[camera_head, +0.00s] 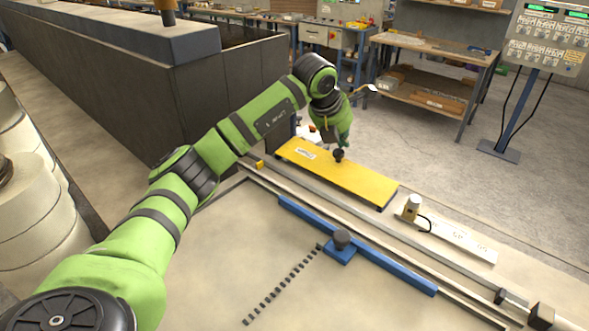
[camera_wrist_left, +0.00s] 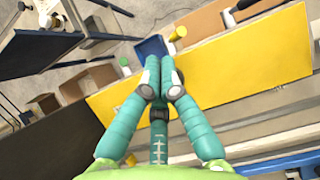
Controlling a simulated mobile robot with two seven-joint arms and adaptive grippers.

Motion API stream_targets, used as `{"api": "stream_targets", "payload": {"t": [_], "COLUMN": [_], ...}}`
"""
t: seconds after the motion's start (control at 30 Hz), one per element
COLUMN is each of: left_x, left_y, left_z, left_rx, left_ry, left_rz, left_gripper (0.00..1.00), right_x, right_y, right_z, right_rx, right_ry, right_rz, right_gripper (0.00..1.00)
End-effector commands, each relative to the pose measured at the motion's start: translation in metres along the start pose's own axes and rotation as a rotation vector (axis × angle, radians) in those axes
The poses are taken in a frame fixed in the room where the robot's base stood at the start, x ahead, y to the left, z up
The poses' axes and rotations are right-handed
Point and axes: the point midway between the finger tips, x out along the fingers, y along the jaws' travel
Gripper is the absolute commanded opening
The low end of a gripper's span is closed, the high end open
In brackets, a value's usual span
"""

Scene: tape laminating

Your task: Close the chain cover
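The chain cover (camera_head: 358,181) is a long yellow plate with a black knob (camera_head: 338,155) and a small white label. It lies about flat beside the rail; I cannot tell whether it is fully closed. It also shows in the left wrist view as a wide yellow surface (camera_wrist_left: 235,60). My left gripper (camera_head: 341,144) is at the knob, its fingertips close above or touching it. In the wrist view the teal fingers (camera_wrist_left: 167,62) are drawn together over the cover, with nothing visible between them. My right gripper is not in view.
A blue bar (camera_head: 355,245) with a knobbed blue block (camera_head: 340,246) runs along the table front. A small beige cylinder (camera_head: 412,207) stands on a white strip (camera_head: 460,241) right of the cover. A large dark tank (camera_head: 190,85) stands behind my left arm.

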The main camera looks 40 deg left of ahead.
Motion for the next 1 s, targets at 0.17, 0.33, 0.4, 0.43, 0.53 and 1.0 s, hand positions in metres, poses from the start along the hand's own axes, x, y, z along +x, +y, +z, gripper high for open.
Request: {"api": "stream_targets", "payload": {"t": [0.17,0.33,0.4,0.43,0.53,1.0], "left_x": [0.003,0.007,0.007,0.008,0.008,-0.004], "left_y": [-0.004,-0.005,-0.005,-0.005,-0.005,-0.005], "left_z": [-0.001,-0.002,-0.003,-0.003,-0.003,-0.001], "left_rx": [-0.002,-0.001,-0.002,-0.002,-0.002,-0.001], "left_ry": [0.069,0.097,0.102,0.104,0.105,0.101], "left_rz": [-0.003,-0.004,-0.003,-0.003,-0.003,-0.003], "left_gripper": [0.0,0.0,0.0,0.0,0.0,0.0], "right_x": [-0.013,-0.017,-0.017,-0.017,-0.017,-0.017], "right_y": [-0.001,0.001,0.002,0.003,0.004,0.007], "right_z": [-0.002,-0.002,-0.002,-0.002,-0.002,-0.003], "right_rx": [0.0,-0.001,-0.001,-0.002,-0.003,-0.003], "right_ry": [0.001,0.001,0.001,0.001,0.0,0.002], "right_rz": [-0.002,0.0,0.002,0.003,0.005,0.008], "right_gripper": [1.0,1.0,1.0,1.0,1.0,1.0]}}
